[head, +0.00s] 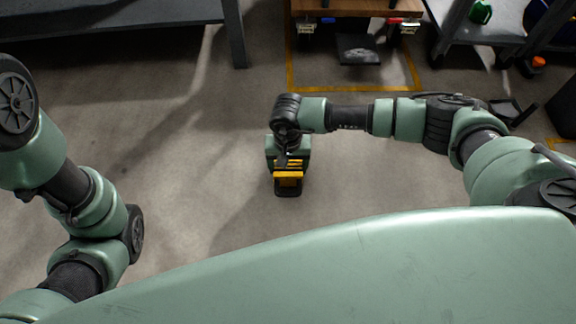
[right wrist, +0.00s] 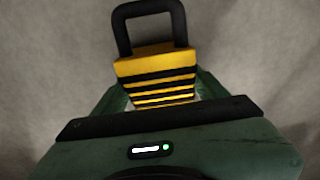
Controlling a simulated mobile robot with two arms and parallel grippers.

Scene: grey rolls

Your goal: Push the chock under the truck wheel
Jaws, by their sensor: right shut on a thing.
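The chock (head: 288,182) is a yellow block with black stripes and a black loop handle. My right gripper (head: 288,168) points down at the floor and is shut on it. In the right wrist view the chock (right wrist: 156,75) sits between the green fingers of the gripper (right wrist: 157,98), with its handle towards the top. I cannot tell whether it touches the floor. The truck (head: 355,7) has a wooden deck and stands at the top, well away from the chock. Its left wheel (head: 306,28) and right wheel (head: 408,28) show partly. My left gripper is out of view.
A yellow floor line (head: 350,88) borders the truck's bay. A dark plate (head: 357,48) lies at the truck's near side. A grey bench (head: 110,35) stands at upper left, and a shelf with a green can (head: 480,12) at upper right. The floor between chock and truck looks clear.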

